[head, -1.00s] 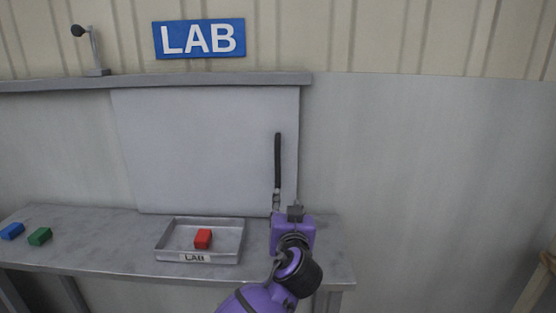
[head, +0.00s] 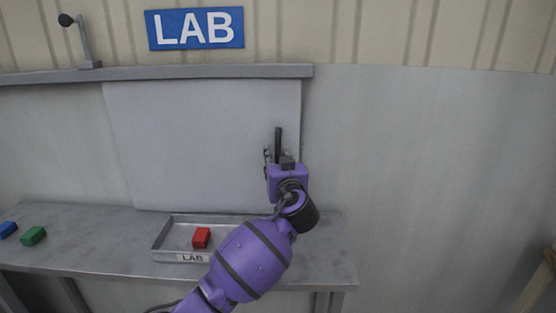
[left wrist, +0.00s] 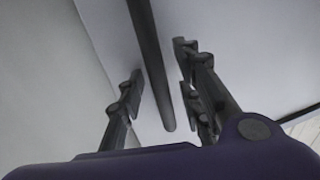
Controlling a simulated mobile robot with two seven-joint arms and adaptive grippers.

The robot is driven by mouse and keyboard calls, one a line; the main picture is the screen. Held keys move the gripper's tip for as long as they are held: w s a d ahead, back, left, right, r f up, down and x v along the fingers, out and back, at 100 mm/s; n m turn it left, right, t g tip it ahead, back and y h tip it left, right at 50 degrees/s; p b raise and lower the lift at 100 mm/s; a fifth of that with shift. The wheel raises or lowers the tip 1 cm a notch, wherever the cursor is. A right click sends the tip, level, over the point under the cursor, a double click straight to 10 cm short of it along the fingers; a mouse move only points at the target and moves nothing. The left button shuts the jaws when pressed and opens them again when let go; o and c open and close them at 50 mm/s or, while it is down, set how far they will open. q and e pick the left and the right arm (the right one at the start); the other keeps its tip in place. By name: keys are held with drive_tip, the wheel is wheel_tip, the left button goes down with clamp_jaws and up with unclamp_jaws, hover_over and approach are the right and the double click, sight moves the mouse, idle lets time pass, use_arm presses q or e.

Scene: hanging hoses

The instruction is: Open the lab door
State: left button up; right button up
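The lab door (head: 190,145) is a grey panel under the rail, below the blue LAB sign (head: 195,28). Its dark vertical bar handle (head: 278,145) is near the door's right edge; my gripper and wrist hide its lower part. My left gripper (head: 275,154) is at the handle. In the left wrist view the open fingers of the left gripper (left wrist: 158,88) stand on either side of the handle (left wrist: 152,65), with gaps on both sides. The door's face shows behind them. My right gripper is in neither view.
A grey table (head: 95,235) stands before the door. On it are a LAB-labelled tray (head: 170,252) holding a red block (head: 201,238), and a green block (head: 33,235) and blue block (head: 8,230) at the left. A lamp-like stand (head: 85,45) is on the rail (head: 150,75).

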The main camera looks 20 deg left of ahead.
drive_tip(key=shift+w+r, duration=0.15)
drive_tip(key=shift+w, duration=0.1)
use_arm(q)
clamp_jaws()
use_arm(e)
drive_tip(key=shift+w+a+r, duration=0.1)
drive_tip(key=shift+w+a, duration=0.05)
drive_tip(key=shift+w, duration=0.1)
use_arm(q)
drive_tip(key=shift+w+f, duration=0.1)
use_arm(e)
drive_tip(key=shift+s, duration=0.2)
